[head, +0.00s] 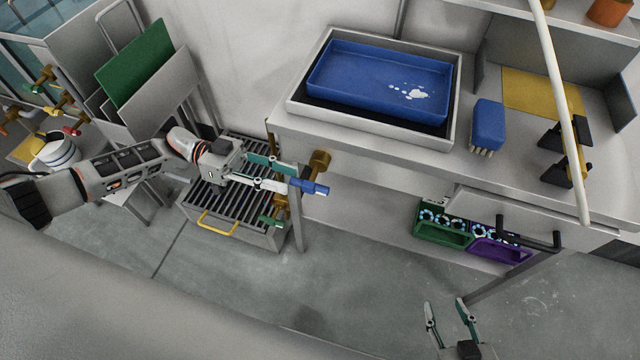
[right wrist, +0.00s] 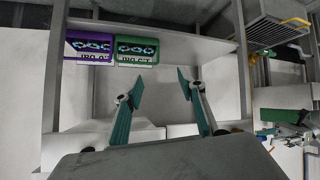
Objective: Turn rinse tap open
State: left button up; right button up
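A brass tap (head: 319,160) with a blue lever (head: 312,188) is fixed at the left front corner of the workbench in the head view. No label shows whether it is the rinse tap. My left gripper (head: 290,178) is just left of the blue lever, its teal-padded fingers apart. The lower fingertip is at or against the lever's left end; I cannot tell if they touch. More brass fittings with a green handle (head: 272,222) show below. My right gripper (head: 446,302) is open and empty, low in the head view; its spread fingers (right wrist: 160,92) also show in the right wrist view.
A blue tray (head: 375,75) sits in a pale basin above the tap. A blue brush (head: 488,123) lies to its right. A slatted box with a yellow handle (head: 217,223) stands below my left arm. Green (head: 437,236) and purple (head: 490,249) bins are under the bench.

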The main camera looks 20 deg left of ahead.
aim_at(311, 184)
pick_arm(q)
jog(key=d, duration=0.7)
jog(key=shift+s+d+p, duration=0.15)
jog(key=shift+p, duration=0.25)
grip_shut()
